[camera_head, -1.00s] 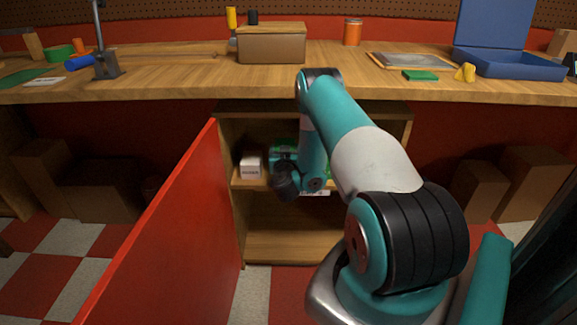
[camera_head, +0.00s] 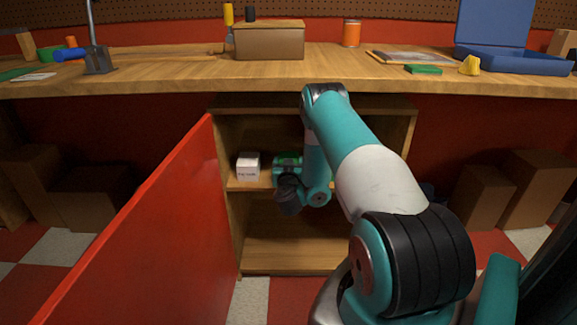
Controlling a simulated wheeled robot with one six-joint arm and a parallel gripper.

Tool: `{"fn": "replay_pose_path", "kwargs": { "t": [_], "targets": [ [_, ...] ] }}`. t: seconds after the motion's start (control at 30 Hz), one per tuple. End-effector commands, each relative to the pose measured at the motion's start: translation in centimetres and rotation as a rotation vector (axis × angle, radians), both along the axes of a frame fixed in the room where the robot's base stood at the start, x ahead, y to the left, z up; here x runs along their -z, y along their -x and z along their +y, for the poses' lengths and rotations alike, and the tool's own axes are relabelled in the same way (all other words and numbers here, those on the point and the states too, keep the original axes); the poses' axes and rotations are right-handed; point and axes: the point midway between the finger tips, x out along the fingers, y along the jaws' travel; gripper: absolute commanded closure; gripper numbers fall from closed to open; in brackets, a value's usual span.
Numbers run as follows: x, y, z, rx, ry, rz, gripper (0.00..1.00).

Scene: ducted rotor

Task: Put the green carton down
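A patch of green (camera_head: 288,158), which looks like the green carton, shows on the cabinet's middle shelf just behind my wrist. My wrist hides most of it, so I cannot tell whether it rests on the shelf or is held. My arm reaches into the open cabinet, with the wrist in front of the middle shelf. My gripper's fingers are hidden behind the wrist, so their opening and any grip do not show. A small white carton (camera_head: 248,168) with printed lettering stands on the same shelf, left of my wrist.
The red cabinet door (camera_head: 150,235) stands open on the left. The lower compartment (camera_head: 285,240) looks empty. The wooden worktop (camera_head: 180,75) overhangs the cabinet and carries a cardboard box (camera_head: 270,43), an orange can (camera_head: 351,33) and a blue case (camera_head: 510,62).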

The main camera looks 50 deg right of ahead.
Motion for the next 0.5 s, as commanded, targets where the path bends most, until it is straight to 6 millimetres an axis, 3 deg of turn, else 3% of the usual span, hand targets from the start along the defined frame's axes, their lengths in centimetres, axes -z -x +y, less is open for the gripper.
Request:
{"fn": "replay_pose_path", "kwargs": {
  "t": [0.03, 0.07, 0.17, 0.5],
  "targets": [
    [0.2, 0.02, -0.04, 0.001, 0.0, 0.0, 0.64],
    [0.26, 0.02, -0.03, 0.001, 0.001, 0.001, 0.28],
    [0.22, 0.04, -0.05, 0.001, 0.001, 0.001, 0.05],
    [-0.17, 0.01, 0.0, 0.0, 0.0, 0.0, 0.05]
  ]
}}
